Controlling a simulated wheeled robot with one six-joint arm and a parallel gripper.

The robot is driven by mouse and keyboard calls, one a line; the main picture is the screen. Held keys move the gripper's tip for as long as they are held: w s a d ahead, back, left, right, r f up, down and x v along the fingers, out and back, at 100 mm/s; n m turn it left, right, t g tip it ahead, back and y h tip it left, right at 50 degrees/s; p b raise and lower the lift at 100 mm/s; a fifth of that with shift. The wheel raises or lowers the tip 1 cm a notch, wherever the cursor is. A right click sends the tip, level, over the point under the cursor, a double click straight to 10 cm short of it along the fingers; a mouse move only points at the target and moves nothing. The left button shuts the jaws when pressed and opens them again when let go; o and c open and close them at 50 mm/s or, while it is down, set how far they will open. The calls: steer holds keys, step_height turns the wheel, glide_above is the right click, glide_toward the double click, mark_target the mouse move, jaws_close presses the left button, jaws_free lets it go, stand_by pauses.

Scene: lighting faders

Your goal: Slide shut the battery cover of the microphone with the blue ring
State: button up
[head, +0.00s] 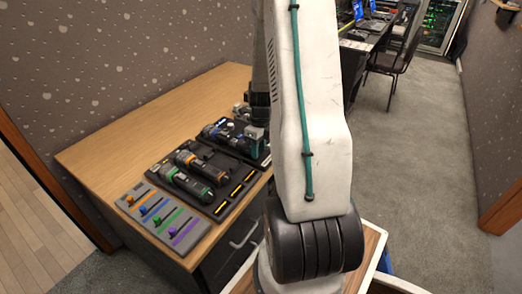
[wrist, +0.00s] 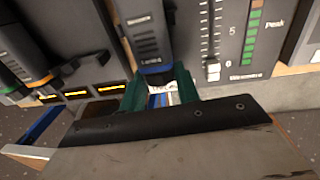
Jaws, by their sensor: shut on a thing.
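The microphone with the blue ring (head: 214,131) lies in the far tray on the table in the head view. In the wrist view its dark body (wrist: 148,38) comes down from the top and ends in a blue band (wrist: 155,68). My gripper (wrist: 160,92) has its green fingers on either side of this end, shut on it. Whitish and blue parts show between the fingers, but I cannot make out the battery cover or how far it stands open. In the head view my gripper (head: 255,137) is at the right end of this microphone, partly hidden by my arm.
Microphones with an orange ring (head: 185,158) and a green ring (head: 204,192) lie in the nearer tray. A fader panel (head: 162,218) with coloured knobs is at the table's near end. The wrist view shows a level panel (wrist: 225,40) to the right.

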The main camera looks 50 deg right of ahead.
mark_target(250, 145)
steer(key=shift+w+a, duration=0.15)
steer(key=shift+w, duration=1.65)
steer(key=o, duration=1)
steer(key=shift+r, duration=0.1)
steer(key=r, duration=0.7)
steer(key=shift+d+r, duration=0.35)
